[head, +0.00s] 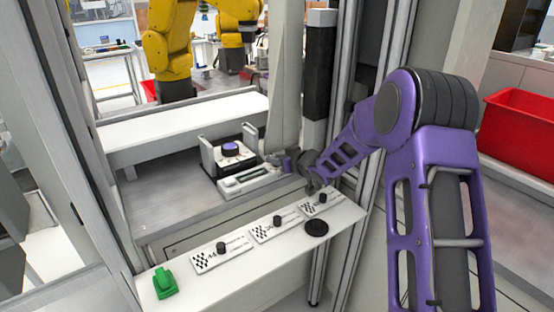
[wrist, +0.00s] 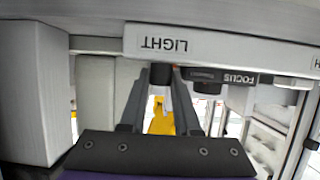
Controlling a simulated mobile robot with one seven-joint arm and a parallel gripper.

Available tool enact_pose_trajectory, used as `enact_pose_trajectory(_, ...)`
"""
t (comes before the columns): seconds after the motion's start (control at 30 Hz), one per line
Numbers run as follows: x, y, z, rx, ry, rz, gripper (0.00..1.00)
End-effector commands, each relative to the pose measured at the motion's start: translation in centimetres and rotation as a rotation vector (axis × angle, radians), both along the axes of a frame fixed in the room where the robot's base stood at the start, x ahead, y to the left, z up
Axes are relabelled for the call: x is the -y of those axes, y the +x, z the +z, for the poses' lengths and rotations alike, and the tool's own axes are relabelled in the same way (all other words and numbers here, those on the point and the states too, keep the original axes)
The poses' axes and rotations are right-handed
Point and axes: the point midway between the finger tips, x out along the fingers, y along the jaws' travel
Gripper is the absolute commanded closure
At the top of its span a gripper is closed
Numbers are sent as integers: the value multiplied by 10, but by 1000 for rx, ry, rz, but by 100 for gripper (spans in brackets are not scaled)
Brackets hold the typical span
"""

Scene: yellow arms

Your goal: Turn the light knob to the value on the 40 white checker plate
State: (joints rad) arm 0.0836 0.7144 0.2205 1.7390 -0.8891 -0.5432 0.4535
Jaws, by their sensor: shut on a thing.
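In the wrist view, my gripper (wrist: 166,74) has both fingers closed around the dark light knob (wrist: 160,75), just beside the panel marked LIGHT (wrist: 168,45). In the head view, my gripper (head: 280,161) is at the right side of the white and grey device (head: 246,183), and the light knob cannot be made out there. Three white checker plates lie on the white ledge: left (head: 208,261), middle (head: 262,235) and right (head: 313,208). Each has a black knob-like piece on it. Their printed values are too small to read, so I cannot tell which is 40.
A second label, FOCUS (wrist: 239,78), sits right of the light knob. A purple-topped round part (head: 230,149) stands on the device. A green object (head: 164,283) and a black disc (head: 316,228) lie on the ledge.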

Motion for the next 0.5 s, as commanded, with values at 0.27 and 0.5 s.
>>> enact_pose_trajectory(0.27,1,0,3,-2,-1,16,100)
enact_pose_trajectory(0.5,2,0,7,-4,2,92,100)
